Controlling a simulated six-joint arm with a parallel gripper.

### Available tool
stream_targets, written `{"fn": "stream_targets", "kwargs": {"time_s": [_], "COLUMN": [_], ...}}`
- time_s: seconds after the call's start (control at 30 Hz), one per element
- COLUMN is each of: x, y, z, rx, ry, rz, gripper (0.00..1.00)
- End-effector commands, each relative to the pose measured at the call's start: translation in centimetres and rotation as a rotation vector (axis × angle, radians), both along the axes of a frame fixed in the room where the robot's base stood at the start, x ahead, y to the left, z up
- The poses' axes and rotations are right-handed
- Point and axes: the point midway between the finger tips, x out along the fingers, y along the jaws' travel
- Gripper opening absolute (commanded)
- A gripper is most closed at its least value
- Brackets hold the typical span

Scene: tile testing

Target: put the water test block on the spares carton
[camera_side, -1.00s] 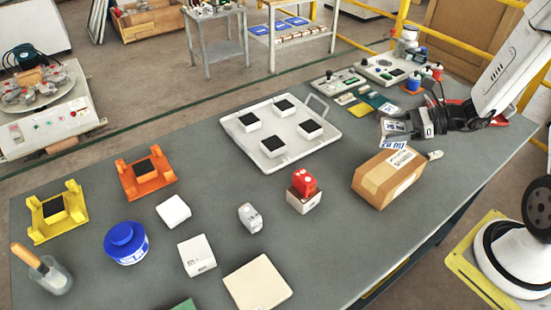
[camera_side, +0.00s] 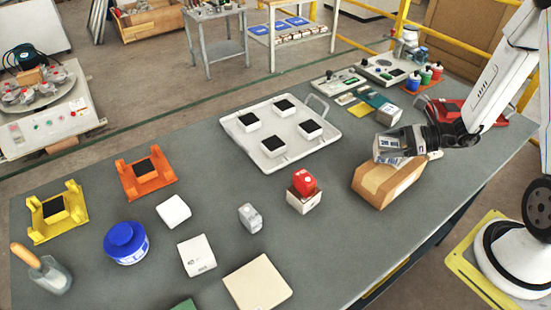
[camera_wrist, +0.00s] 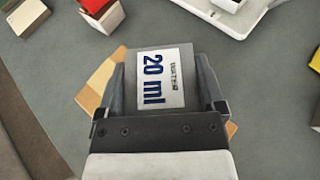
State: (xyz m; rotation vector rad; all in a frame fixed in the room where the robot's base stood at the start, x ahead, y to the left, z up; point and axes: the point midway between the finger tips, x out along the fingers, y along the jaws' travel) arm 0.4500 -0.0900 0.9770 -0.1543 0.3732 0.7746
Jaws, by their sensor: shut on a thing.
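The water test block is a grey block with a white label (camera_wrist: 158,80) that reads "20 ml" in the wrist view. My gripper (camera_wrist: 162,90) is shut on it, with one finger on each side. In the side view my gripper (camera_side: 408,142) holds the block (camera_side: 387,149) over the spares carton (camera_side: 385,188), a brown cardboard box at the right of the bench. From the side I cannot tell whether the block touches the carton's top. The carton shows in part behind the block in the wrist view (camera_wrist: 100,78).
A white tray (camera_side: 327,131) with several black-topped blocks stands left of the carton. Grey bench (camera_side: 330,255) is clear in front.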

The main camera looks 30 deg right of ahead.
Motion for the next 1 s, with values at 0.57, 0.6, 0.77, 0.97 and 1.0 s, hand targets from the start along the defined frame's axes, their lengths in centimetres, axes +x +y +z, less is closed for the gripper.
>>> {"fn": "stream_targets", "kwargs": {"time_s": [0.57, 0.6, 0.77, 0.97, 1.0], "x": [0.0, -0.01, -0.01, -0.01, 0.0], "y": [0.0, 0.0, 0.0, 0.0, 0.01], "z": [-0.54, -0.54, -0.53, -0.3, -0.17], "rx": [0.0, 0.0, 0.0, -0.001, -0.001], "ry": [0.0, 0.0, 0.0, -0.001, -0.001], "rz": [0.0, 0.0, 0.0, 0.0, 0.0], "gripper": [1.0, 1.0, 1.0, 1.0, 1.0]}}
